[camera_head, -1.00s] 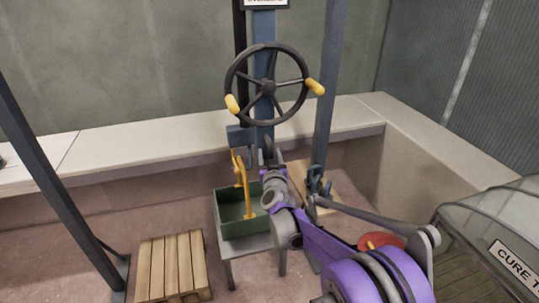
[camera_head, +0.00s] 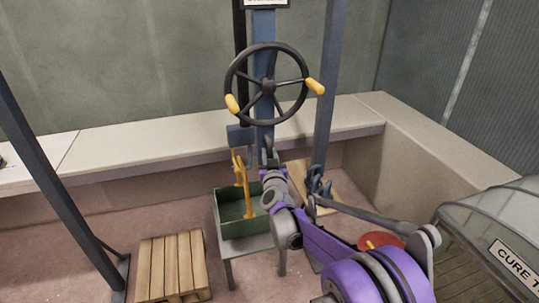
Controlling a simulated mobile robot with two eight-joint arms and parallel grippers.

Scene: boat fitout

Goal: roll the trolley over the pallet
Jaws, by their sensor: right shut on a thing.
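A blue-grey block (camera_head: 241,135) hangs at the foot of a dark vertical bar beside a blue post; it may be the trolley's hoist, but I cannot tell for certain. Below it a yellow sling (camera_head: 239,170) reaches down to a green open crate (camera_head: 232,222) on a grey stand. The wooden slatted pallet (camera_head: 171,262) lies on the floor left of the stand. My right gripper (camera_head: 268,150) is in front of the blue post, right of the block and below the handwheel. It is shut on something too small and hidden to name. My left gripper is out of view.
A black handwheel (camera_head: 268,86) with yellow handles is on the blue post. Dark uprights stand left (camera_head: 55,165) and right (camera_head: 327,100). A glazed "CURE" case (camera_head: 495,235) stands right. Floor is clear around the pallet.

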